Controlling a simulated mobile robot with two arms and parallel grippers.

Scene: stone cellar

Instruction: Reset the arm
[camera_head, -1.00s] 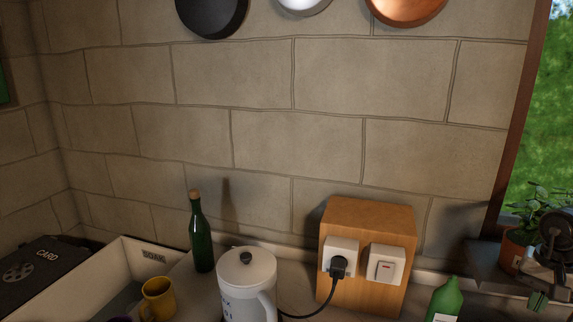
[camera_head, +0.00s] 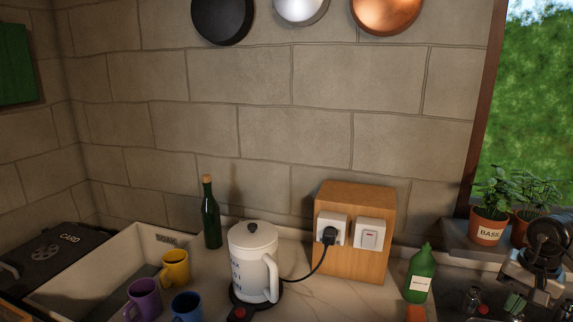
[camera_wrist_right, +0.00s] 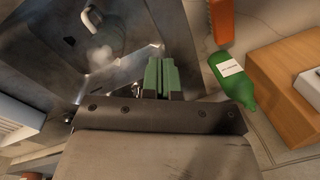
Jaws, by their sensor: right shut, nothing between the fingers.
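My right gripper (camera_head: 515,303) shows at the lower right of the head view, with dark arm parts above it and green fingertips. In the right wrist view its green fingers (camera_wrist_right: 161,75) are together, with nothing between them. The fingers are over a dark metal, basin-like surface (camera_wrist_right: 60,70). A green bottle with a white label (camera_wrist_right: 232,75) lies to the right of the fingers in that view, apart from them. My left gripper is not in view.
The green bottle (camera_head: 420,275) stands left of my right gripper. A wooden socket block (camera_head: 355,262), white kettle (camera_head: 252,265), dark wine bottle (camera_head: 210,220) and mugs, yellow (camera_head: 175,268), purple (camera_head: 143,300) and blue (camera_head: 187,308), stand further left. Potted plants (camera_head: 490,225) sit by the window.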

